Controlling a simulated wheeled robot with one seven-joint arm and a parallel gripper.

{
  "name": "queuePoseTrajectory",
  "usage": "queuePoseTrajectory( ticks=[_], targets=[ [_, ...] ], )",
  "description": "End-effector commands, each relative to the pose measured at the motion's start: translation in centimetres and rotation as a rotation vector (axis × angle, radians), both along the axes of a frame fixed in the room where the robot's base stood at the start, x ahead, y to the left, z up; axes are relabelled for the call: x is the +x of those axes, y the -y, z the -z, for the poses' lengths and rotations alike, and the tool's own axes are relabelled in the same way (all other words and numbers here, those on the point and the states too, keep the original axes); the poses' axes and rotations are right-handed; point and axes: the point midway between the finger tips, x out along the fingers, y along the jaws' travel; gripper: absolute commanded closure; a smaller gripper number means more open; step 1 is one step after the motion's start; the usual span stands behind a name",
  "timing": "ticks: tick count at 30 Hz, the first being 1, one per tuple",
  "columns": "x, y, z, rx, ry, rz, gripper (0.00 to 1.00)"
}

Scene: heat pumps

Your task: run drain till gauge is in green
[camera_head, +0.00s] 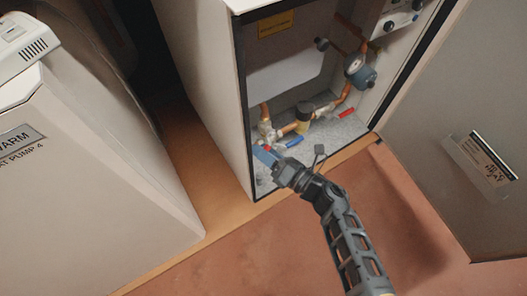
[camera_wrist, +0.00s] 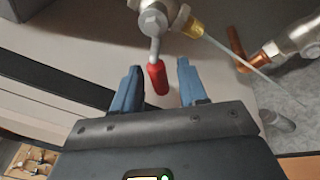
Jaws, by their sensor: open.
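The open heat pump cabinet (camera_head: 310,85) holds copper pipes and valves. A round gauge (camera_head: 354,66) sits on the pipe at its upper right; its needle and colours are too small to read. In the wrist view a red valve handle (camera_wrist: 157,80) hangs from a metal valve body (camera_wrist: 154,20). My gripper (camera_wrist: 160,84) is open, with one blue finger on each side of the red handle; contact cannot be told. A thin pale line, like a jet of water, runs from the brass outlet (camera_wrist: 193,28). In the head view my gripper (camera_head: 265,154) is at the cabinet's lower left and hides part of the valve.
A blue handle (camera_head: 294,142) and another red handle (camera_head: 346,113) sit on the pipes to the right of my gripper. The cabinet door (camera_head: 445,130) stands open at right. Another heat pump (camera_head: 85,190) stands at left. The reddish floor in front is clear.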

Motion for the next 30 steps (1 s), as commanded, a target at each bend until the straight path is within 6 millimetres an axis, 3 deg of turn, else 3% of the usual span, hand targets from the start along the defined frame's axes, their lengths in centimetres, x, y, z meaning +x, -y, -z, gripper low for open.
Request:
queuePoseTrajectory(
  ticks=[10,23,30],
  targets=[
    [0.27,-0.32,-0.01,0.0,-0.001,0.001,0.59],
    [0.25,-0.3,-0.01,0.0,-0.001,0.001,1.0],
    [0.24,-0.31,-0.01,0.007,-0.005,0.001,1.0]
  ],
)
